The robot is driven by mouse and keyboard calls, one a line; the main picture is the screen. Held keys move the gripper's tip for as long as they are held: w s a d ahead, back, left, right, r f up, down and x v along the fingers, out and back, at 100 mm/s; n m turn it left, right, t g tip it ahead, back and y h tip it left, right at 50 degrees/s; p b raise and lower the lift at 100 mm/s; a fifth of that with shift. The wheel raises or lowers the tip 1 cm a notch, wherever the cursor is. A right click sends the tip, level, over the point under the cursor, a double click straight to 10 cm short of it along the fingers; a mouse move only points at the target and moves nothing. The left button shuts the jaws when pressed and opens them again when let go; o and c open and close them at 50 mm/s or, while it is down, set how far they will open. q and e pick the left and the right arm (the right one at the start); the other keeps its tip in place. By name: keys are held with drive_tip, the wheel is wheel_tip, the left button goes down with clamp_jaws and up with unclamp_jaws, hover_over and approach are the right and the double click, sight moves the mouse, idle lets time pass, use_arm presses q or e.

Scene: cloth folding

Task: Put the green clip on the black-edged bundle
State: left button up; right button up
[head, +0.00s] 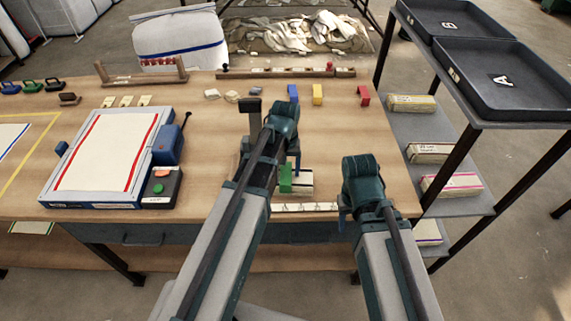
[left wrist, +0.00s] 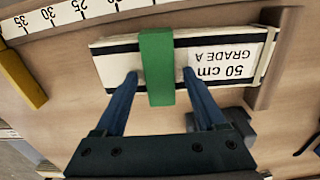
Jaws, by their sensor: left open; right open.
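The black-edged bundle (left wrist: 112,68) lies flat on the table, cream with black stripes and a label reading "50 cm GRADE A". It is mostly hidden behind my left arm in the head view (head: 305,180). The green clip (left wrist: 157,68) lies across the bundle's middle and spans its width in the left wrist view; it also shows in the head view (head: 285,184). My left gripper (left wrist: 160,76) is open, with one blue finger on each side of the clip and gaps between. My right gripper (head: 344,212) is open and empty at the table's front right, its fingers mostly hidden.
A ruler strip (head: 305,207) runs along the table's front edge. Blue (head: 293,93), yellow (head: 318,94) and red (head: 363,95) clips stand at the back. A red-striped board (head: 90,180) and a small button box (head: 163,187) are at left. Trays and a shelf rack stand at right.

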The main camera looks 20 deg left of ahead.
use_arm(q)
wheel_tip(320, 180, up, 14)
drive_tip(key=p, duration=1.3)
drive_tip(key=s+d+f+m+b, duration=0.1)
drive_tip(key=s+d+m, duration=0.2)
drive_tip(key=s+d, duration=0.2)
drive_tip(key=s+d+f+m+y+b, duration=0.1)
drive_tip(key=s+d+m, duration=0.2)
drive_tip(key=s, duration=0.6)
drive_tip(key=shift+s+d, duration=0.15)
drive_tip(key=shift+d, duration=0.85)
use_arm(e)
wheel_tip(320, 180, up, 12)
drive_tip(key=shift+f, duration=0.15)
